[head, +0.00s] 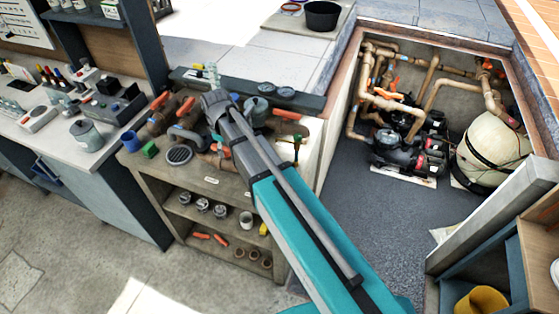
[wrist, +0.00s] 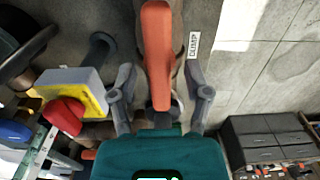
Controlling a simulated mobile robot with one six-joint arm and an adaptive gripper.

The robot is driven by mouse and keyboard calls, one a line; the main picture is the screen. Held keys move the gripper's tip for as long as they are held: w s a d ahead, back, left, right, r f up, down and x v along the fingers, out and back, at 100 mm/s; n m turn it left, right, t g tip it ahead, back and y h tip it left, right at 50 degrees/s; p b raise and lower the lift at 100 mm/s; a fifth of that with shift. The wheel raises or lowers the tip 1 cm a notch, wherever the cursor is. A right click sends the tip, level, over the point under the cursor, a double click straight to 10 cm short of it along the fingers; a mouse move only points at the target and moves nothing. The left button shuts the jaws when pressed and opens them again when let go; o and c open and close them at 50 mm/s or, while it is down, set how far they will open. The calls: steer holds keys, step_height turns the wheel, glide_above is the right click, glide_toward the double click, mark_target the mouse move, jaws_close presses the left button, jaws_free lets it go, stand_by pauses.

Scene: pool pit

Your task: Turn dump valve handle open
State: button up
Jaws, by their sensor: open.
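The dump valve handle (wrist: 157,50) is a long orange lever in the wrist view, pointing up the picture. A white label reading DUMP (wrist: 194,45) lies just right of it. My gripper (wrist: 160,78) is open, with one grey finger on each side of the lever. Gaps show between the fingers and the lever, so it is not gripped. In the head view my arm reaches over the pipe bench (head: 222,178), and its grey joint covers part of the piping. I cannot make out the fingers or tell which orange lever there is the dump handle.
In the wrist view, a yellow-and-grey block (wrist: 75,88), a red part (wrist: 64,116) and dark pipes crowd the left. The head view shows more orange handles (head: 287,114) on the bench. The equipment pit (head: 372,220) lies to the right, with pumps and a tank (head: 490,150).

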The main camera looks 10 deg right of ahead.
mark_target(225, 148)
steer(key=shift+m, duration=0.4)
steer(key=m, duration=0.8)
steer(key=shift+m, duration=0.3)
steer(key=m, duration=0.8)
steer(key=shift+m, duration=0.4)
step_height(225, 148, up, 14)
steer(key=p, duration=1.4)
steer(key=s+d+f+n+b, duration=0.3)
steer(key=s+d+f+b, duration=0.3)
steer(key=d, duration=0.5)
steer(key=s+d+f+n+b, duration=0.3)
steer(key=s+d+f+b, duration=0.4)
steer(key=d, duration=0.4)
steer(key=shift+f+b, duration=0.55)
